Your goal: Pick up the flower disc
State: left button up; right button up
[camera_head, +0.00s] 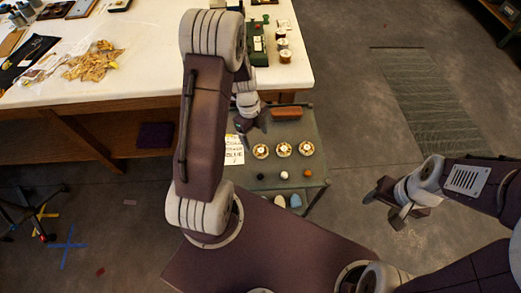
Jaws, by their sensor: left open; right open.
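Three round tan discs with pale centres, a left one (261,151), a middle one (284,150) and a right one (306,148), lie in a row on a small grey-green table (272,168). They are too small for me to tell which bears a flower. My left gripper (254,122) is open over the table's back left part, above and left of the discs in the picture, apart from them. My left arm hides some of the table's left side. My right gripper (387,206) is open over the floor, right of the small table.
A black ball (260,177), a white ball (284,175) and an orange ball (307,173) sit in front of the discs. A written card (234,150) lies left, a brown block (287,113) behind. A large white-topped table (140,60) stands beyond. The floor at right is clear.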

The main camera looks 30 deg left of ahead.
aim_at(261, 150)
pick_arm(q)
jog(key=shift+w+d+f, duration=0.2)
jog(key=shift+w+f, duration=0.05)
jog(key=shift+f, duration=0.2)
jog(key=shift+w+d+f, duration=0.2)
jog(key=shift+f, duration=0.2)
jog(key=f, duration=0.2)
jog(key=s+d+f, duration=0.1)
jog(key=f, duration=0.1)
jog(key=shift+f+p, duration=0.1)
jog(key=shift+p, duration=0.3)
jog(key=shift+w+f, duration=0.1)
jog(key=shift+f, duration=0.25)
jog(key=shift+w, duration=0.15)
jog(key=c, duration=1.4)
pick_arm(e)
jog(key=shift+w+d+r, duration=0.2)
jog(key=shift+w+r, duration=0.15)
pick_arm(q)
jog(key=shift+c, duration=0.2)
